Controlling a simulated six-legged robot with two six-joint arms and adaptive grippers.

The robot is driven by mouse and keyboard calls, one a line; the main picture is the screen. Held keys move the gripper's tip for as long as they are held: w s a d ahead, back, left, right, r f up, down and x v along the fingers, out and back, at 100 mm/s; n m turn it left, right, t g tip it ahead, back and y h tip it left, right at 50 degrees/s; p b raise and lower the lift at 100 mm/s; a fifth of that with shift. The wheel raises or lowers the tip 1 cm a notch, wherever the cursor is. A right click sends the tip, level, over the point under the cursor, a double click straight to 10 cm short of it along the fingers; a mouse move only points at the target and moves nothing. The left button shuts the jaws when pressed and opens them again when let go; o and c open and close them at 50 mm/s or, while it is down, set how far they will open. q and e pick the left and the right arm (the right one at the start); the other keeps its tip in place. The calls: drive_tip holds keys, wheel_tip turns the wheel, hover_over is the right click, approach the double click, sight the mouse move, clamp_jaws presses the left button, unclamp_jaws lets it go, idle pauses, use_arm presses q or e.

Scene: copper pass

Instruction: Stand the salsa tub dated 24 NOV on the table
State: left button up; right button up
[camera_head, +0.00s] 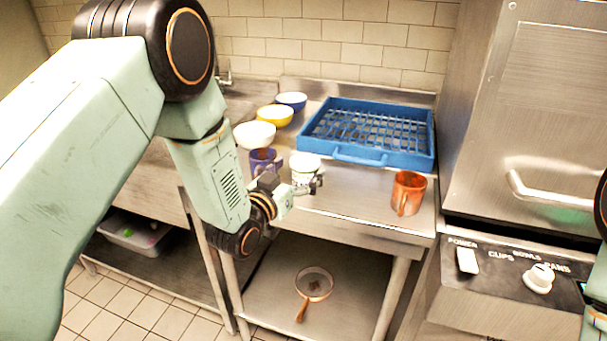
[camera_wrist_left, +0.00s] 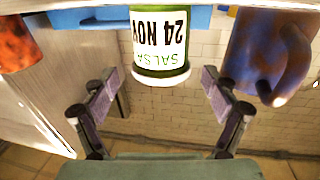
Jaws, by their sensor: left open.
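My left gripper (camera_head: 292,184) is at the near side of the tub. In the left wrist view the gripper (camera_wrist_left: 162,98) is open, its fingers apart with the tub beyond and between them, not clasped. My right gripper is out of view; only part of that arm shows at the right edge.
A purple-blue mug (camera_head: 262,160) stands close left of the tub. A copper mug (camera_head: 408,193) stands right, near the table's edge. A blue rack (camera_head: 428,160) and several bowls (camera_head: 275,115) are behind.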

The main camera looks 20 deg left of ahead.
use_arm(q)
drive_tip(key=shift+w+d, duration=0.15)
drive_tip(key=shift+w, duration=0.4)
drive_tip(key=shift+w+d, duration=0.15)
drive_tip(key=shift+w, duration=0.4)
drive_tip(key=shift+w+a, duration=0.1)
drive_tip(key=shift+w, duration=0.45)
drive_tip(key=shift+c, duration=0.4)
